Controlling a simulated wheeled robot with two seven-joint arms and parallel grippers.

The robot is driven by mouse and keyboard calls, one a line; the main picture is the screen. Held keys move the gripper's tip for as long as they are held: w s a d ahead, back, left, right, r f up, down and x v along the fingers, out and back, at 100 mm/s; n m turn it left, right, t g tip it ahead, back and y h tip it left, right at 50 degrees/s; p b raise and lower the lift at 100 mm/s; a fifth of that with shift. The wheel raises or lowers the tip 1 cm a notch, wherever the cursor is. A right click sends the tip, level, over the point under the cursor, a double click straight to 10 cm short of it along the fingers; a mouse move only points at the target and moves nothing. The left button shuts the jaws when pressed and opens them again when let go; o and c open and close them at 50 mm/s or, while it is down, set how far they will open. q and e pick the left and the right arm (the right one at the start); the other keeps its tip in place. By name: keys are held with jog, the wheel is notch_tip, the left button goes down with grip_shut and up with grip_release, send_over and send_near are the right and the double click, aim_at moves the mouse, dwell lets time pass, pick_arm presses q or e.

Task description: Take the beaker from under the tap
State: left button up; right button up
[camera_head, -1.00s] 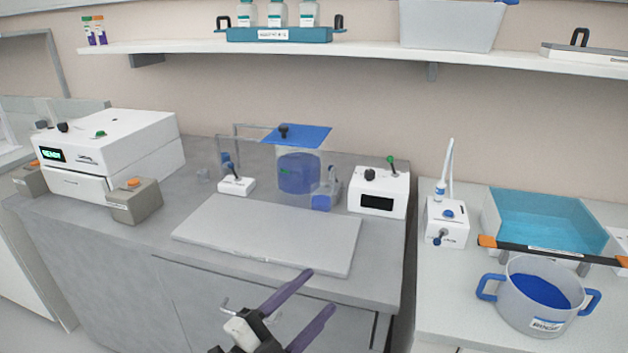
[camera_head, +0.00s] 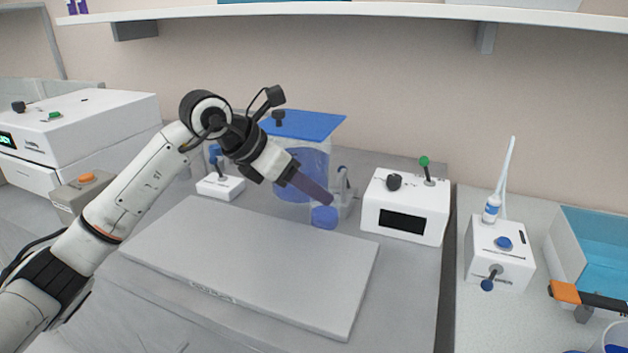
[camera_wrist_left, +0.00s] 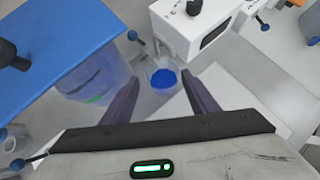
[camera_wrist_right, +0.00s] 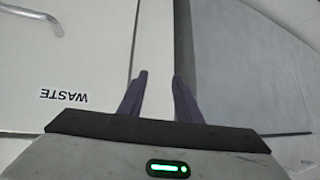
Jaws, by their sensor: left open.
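The beaker (camera_head: 324,217) is small and clear with blue liquid. It stands under the tap (camera_head: 343,183) at the lower right of a clear tank (camera_head: 300,170) of blue liquid with a blue lid. My left gripper (camera_head: 322,197) is just above and beside the beaker. In the left wrist view, the beaker (camera_wrist_left: 164,78) shows between the tips of the open, spread fingers; contact cannot be made out. My right gripper (camera_wrist_right: 160,76) shows only in its wrist view, open and empty, above a pale surface marked WASTE.
A flat grey board (camera_head: 260,262) lies in front of the tank. A white box with a green-knobbed lever (camera_head: 405,207) stands close to the right of the beaker. A small white switch box (camera_head: 220,187) is left of the tank. A shelf (camera_head: 380,12) runs above.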

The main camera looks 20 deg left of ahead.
aim_at(337, 205)
pick_arm(q)
jog(key=shift+s+r, duration=0.2)
jog(key=shift+s, duration=0.05)
jog(key=shift+f, duration=0.1)
jog(key=x, duration=0.9)
jog(key=shift+w+d, duration=0.1)
jog(key=shift+d, duration=0.05)
jog(key=shift+w+d+f, duration=0.2)
jog(key=shift+w+f, duration=0.1)
jog(key=shift+f, duration=0.15)
pick_arm(e)
jog(key=shift+s, duration=0.2)
